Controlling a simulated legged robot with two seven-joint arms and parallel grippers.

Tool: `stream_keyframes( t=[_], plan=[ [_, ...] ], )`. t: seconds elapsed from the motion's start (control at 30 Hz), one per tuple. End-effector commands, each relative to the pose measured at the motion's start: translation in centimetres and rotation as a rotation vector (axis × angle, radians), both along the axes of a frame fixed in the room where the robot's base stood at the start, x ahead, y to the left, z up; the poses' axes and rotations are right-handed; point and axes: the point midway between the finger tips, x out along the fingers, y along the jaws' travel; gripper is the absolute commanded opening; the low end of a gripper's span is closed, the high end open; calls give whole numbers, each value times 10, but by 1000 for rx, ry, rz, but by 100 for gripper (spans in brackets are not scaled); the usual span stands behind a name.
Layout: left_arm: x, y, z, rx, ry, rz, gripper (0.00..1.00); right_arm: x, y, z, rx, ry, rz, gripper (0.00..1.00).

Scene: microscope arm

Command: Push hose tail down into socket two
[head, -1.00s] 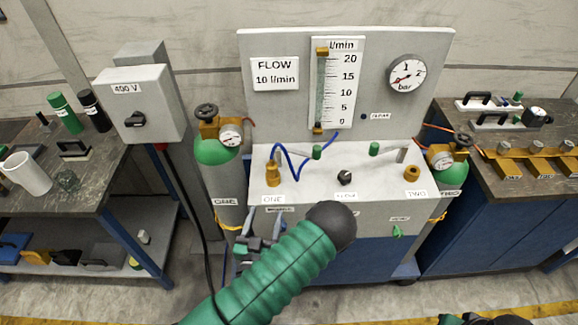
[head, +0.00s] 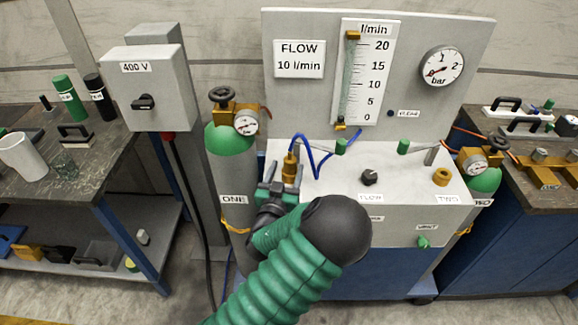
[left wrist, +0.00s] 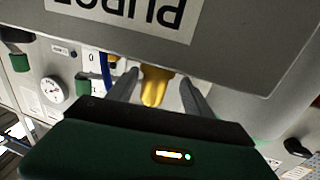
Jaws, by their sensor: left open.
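The blue hose (head: 311,160) loops from the flow board down to a brass hose tail (head: 290,168), which stands upright at the left end of the grey bench top, at position one. My left gripper (head: 283,189) is open at this brass piece. In the left wrist view the brass hose tail (left wrist: 153,86) shows between my two separated fingers (left wrist: 160,90); I cannot tell whether either touches it. Socket two (head: 441,177) is a brass ring at the right end of the bench top, with nothing standing in it. My right gripper is out of view.
A black flow knob (head: 370,177) and green-capped posts (head: 403,147) stand between the two positions. The upright flow panel (head: 420,105) closes off the back. A green-topped cylinder (head: 219,142) stands left of the bench, and another (head: 484,181) stands right.

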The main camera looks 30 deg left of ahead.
Motion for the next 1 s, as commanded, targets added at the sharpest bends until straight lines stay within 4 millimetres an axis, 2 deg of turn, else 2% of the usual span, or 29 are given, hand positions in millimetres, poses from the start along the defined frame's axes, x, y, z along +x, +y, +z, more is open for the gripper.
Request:
stream_keyframes(
  t=[0.13,0.33,0.8,1.0],
  plan=[
    [18,3,0,3,0,-3,59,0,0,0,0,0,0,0],
    [19,2,1,3,0,-2,59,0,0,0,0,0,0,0],
    [19,4,-1,1,3,-2,0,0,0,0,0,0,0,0],
    [19,4,-1,1,3,-1,0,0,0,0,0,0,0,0]
  ],
)
